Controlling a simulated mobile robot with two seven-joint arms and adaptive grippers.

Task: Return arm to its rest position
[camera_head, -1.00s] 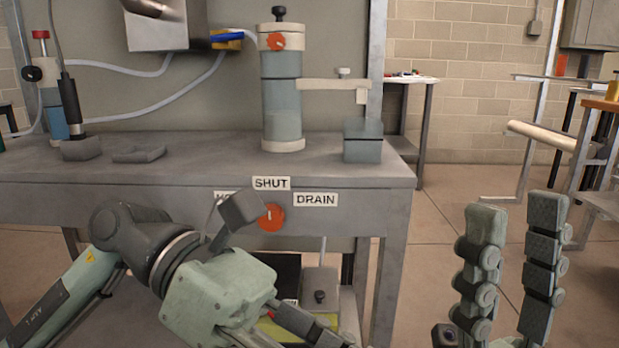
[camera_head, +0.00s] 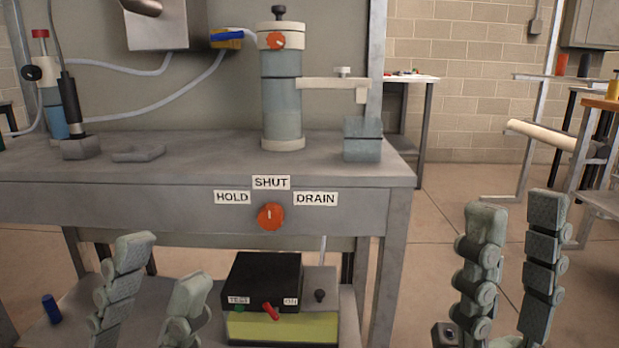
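My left gripper (camera_head: 160,285) is at the lower left, in front of the bench's lower shelf. Its two fingers are apart with nothing between them. My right gripper (camera_head: 512,255) is at the lower right, its fingers upright and apart, empty. The orange knob (camera_head: 270,216) is on the bench's front panel, below the SHUT label (camera_head: 271,182) and between the HOLD label (camera_head: 231,197) and the DRAIN label (camera_head: 315,199). Its white mark points up toward SHUT. Neither gripper touches the knob. The lower parts of both grippers are cut off by the picture's bottom edge.
The grey bench (camera_head: 200,165) carries a tall blue-grey cylinder (camera_head: 282,100) and a small grey block (camera_head: 362,140). Below stands a black-and-yellow box (camera_head: 262,285) with a red switch, and a blue cylinder (camera_head: 51,309) lies at left.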

